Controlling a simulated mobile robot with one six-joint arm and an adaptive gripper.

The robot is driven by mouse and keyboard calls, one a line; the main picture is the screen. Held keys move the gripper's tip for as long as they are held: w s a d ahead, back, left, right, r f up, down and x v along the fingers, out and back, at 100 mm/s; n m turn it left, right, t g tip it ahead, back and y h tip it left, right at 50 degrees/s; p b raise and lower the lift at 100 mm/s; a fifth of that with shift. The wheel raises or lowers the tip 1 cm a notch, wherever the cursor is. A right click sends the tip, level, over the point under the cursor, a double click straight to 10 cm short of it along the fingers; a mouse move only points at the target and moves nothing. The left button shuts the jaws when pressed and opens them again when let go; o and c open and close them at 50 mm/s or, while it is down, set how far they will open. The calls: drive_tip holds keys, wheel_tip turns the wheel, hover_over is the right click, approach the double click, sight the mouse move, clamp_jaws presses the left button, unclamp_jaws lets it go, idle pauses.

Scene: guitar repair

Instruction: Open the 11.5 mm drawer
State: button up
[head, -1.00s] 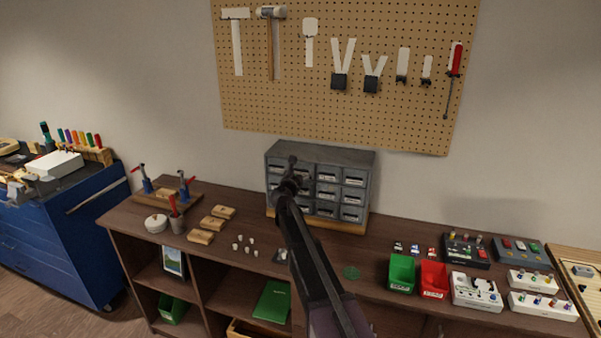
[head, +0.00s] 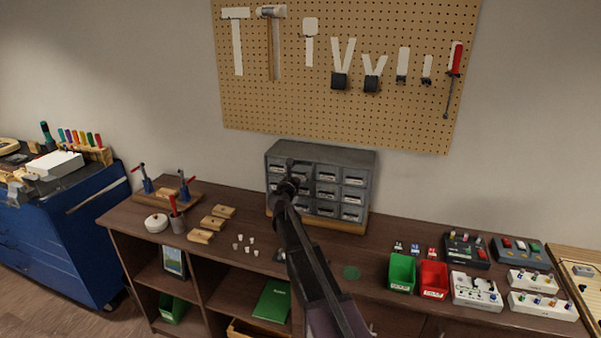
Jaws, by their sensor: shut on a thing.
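A grey drawer cabinet (head: 352,158) with several small labelled drawers stands on the workbench against the wall. The labels are too small to read, so I cannot tell which drawer is the 11.5 mm one. My gripper (head: 290,165) is at the left part of the cabinet's front, in front of the left drawers. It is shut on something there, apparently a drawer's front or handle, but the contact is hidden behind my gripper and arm. I cannot see whether any drawer stands out.
Several small white knobs (head: 245,243) and wooden blocks (head: 213,223) lie left of my arm on the workbench (head: 330,250). A green bin (head: 402,272), a red bin (head: 433,279) and pedal boxes stand to the right. A pegboard (head: 300,110) hangs above.

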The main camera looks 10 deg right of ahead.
drive_tip(key=v, duration=0.9)
drive_tip(key=o, duration=1.1)
drive_tip(key=shift+o, duration=0.2)
drive_tip(key=shift+s, duration=0.15)
drive_tip(key=v, duration=1.2)
drive_tip(key=shift+a, duration=0.1)
